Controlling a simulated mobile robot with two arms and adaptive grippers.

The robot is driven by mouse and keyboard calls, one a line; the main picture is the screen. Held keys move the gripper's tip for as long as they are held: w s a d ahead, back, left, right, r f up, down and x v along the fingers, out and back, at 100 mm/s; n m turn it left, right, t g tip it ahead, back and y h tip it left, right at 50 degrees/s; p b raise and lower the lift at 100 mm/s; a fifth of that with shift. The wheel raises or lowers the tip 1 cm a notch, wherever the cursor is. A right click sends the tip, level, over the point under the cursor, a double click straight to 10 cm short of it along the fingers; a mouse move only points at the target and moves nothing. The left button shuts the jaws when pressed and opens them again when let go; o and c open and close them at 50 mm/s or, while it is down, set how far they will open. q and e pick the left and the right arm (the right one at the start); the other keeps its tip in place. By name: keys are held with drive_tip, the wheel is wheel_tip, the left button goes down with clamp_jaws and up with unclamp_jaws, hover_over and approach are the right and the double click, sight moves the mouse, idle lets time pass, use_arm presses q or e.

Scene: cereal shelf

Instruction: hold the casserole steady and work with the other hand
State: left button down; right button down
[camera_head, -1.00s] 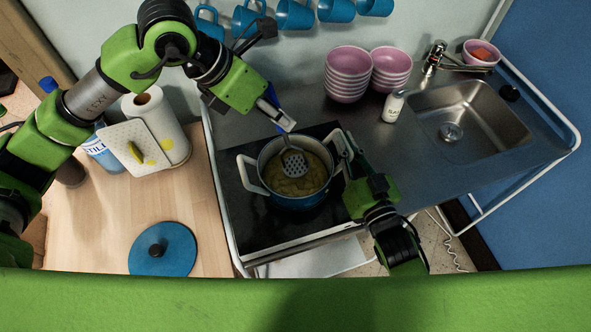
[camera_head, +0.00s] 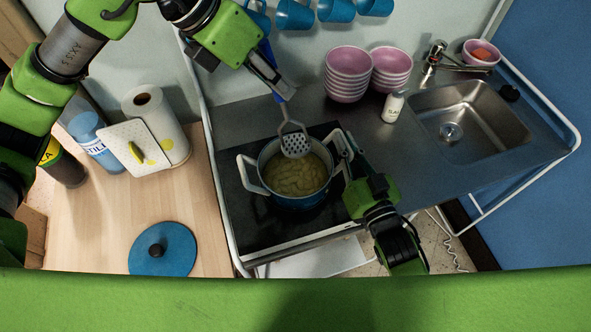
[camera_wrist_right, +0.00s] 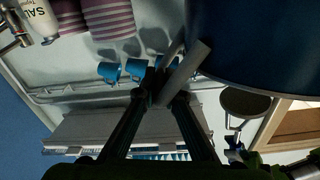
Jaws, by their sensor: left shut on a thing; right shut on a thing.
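The blue casserole (camera_head: 296,199) stands on the black stovetop with yellowish food (camera_head: 297,178) inside. Its two pale handles stick out left and right. My right gripper (camera_head: 347,168) is shut on the right handle (camera_head: 341,151); the wrist view shows the fingers at the grey handle (camera_wrist_right: 186,72) beside the dark blue pot wall (camera_wrist_right: 265,50). The skimmer's head is over the far rim of the casserole, above the food.
The blue lid (camera_head: 163,250) lies on the wooden counter (camera_head: 105,225). A paper roll (camera_head: 160,120), a cutting board (camera_head: 125,145) and bottles stand at the left. Pink bowls (camera_head: 347,75), a salt shaker (camera_head: 393,107) and the sink (camera_head: 470,120) are right. Blue mugs (camera_head: 295,15) hang behind.

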idle(0.3)
drive_tip(key=c, duration=2)
unclamp_jaws()
drive_tip(key=shift+c, duration=0.2)
